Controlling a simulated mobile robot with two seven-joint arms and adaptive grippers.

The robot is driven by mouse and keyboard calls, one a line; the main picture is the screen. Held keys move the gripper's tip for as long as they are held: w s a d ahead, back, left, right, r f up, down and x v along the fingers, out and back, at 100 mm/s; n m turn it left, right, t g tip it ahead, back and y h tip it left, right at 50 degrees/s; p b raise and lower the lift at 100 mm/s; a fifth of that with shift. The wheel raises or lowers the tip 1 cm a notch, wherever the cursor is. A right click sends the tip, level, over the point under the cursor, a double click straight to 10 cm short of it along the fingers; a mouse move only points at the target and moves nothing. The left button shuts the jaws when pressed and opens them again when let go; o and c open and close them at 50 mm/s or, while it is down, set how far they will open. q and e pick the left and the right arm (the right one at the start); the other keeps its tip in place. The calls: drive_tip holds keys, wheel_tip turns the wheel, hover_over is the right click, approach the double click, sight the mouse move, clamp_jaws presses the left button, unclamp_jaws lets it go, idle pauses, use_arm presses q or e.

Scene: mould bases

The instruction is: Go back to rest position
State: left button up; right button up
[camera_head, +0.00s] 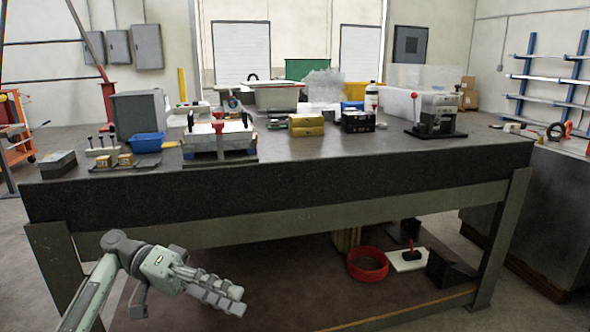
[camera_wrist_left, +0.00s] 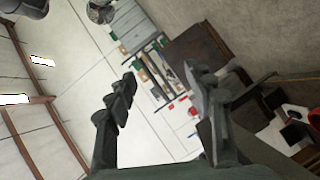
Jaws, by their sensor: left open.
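My left gripper (camera_head: 215,292) is in front of the workbench, below the level of its top, at the lower left of the head view. Its fingers point to the right and slightly down. In the left wrist view my left gripper (camera_wrist_left: 165,115) has its two fingers well apart, with nothing between them. It touches nothing that I can see. The dark stone-topped workbench (camera_head: 270,190) stands behind it. My right gripper is not in the head view.
On the bench stand a blue bin (camera_head: 147,142), yellow blocks (camera_head: 306,125), a grey press-like machine (camera_head: 437,112) and other gear. A red ring (camera_head: 367,265) and a white board (camera_head: 410,260) lie on the shelf below. A second bench (camera_head: 560,190) stands at the right.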

use_arm(q)
drive_tip(key=w+a+f+n+t+y, duration=0.35)
drive_tip(key=w+a+f+t, duration=0.2)
drive_tip(key=w, duration=0.25)
drive_tip(key=w+a+f+n+t+y, duration=0.3)
drive_tip(key=w+a+f+t+y, duration=0.15)
drive_tip(key=w+f, duration=0.25)
drive_tip(key=w+a+r+t+y, duration=0.3)
drive_tip(key=w+a+y, duration=0.25)
drive_tip(key=a, duration=0.45)
drive_tip(key=w+a+r+t+y, duration=0.25)
drive_tip(key=w+a+y, duration=0.3)
drive_tip(key=a, duration=0.35)
drive_tip(key=s+d+f+g+h, duration=0.1)
drive_tip(key=s+d+f+g, duration=0.15)
drive_tip(key=s+f, duration=0.95)
drive_tip(key=s+d+f+g, duration=0.2)
drive_tip(key=s+d+f, duration=0.2)
drive_tip(key=s+f, duration=0.75)
drive_tip(key=s+d+f+g, duration=0.2)
drive_tip(key=s+d+f, duration=0.1)
drive_tip(key=s+f, duration=0.6)
drive_tip(key=s+d+f+g+h, duration=0.1)
drive_tip(key=s+f, duration=0.8)
drive_tip(key=s, duration=0.9)
drive_tip(key=shift+d+f+m+g, duration=0.4)
drive_tip(key=shift+d+g, duration=0.2)
drive_tip(key=shift+d, duration=0.45)
